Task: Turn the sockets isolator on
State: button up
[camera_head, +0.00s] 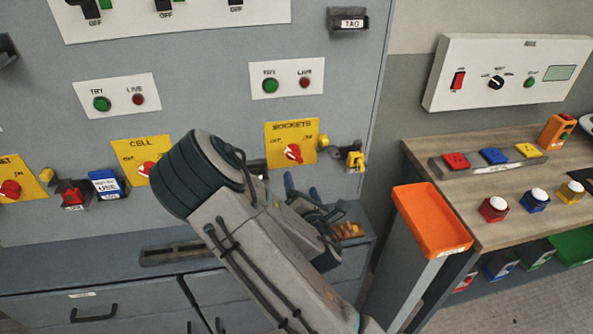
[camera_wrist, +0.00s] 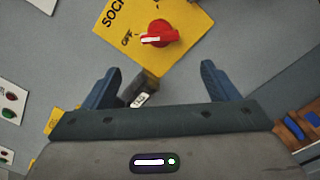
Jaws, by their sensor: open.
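The sockets isolator is a red rotary knob (camera_head: 292,153) on a yellow plate (camera_head: 308,132) marked SOCKETS, on the grey panel. In the wrist view the knob (camera_wrist: 160,35) is near the top centre; its pale-marked end points left, toward lettering that looks like OFF. My gripper (camera_wrist: 161,69) is open and empty, its two blue fingers spread below the knob and apart from it. In the head view my gripper (camera_head: 301,190) is just below the plate, partly hidden by my arm.
The CELL isolator (camera_head: 147,170) is left of my arm. A yellow padlock-like item (camera_head: 355,158) hangs right of the sockets plate. A dark labelled block (camera_wrist: 140,92) shows between my fingers in the wrist view. An orange tray (camera_head: 432,220) and wooden bench (camera_head: 425,150) stand right.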

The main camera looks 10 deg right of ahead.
aim_at(294, 159)
jog(key=w+p, duration=0.1)
jog(key=w, duration=0.9)
jog(key=shift+w, duration=0.55)
jog(key=c, duration=1)
jog(key=shift+d, duration=0.2)
jog(key=shift+a, duration=0.1)
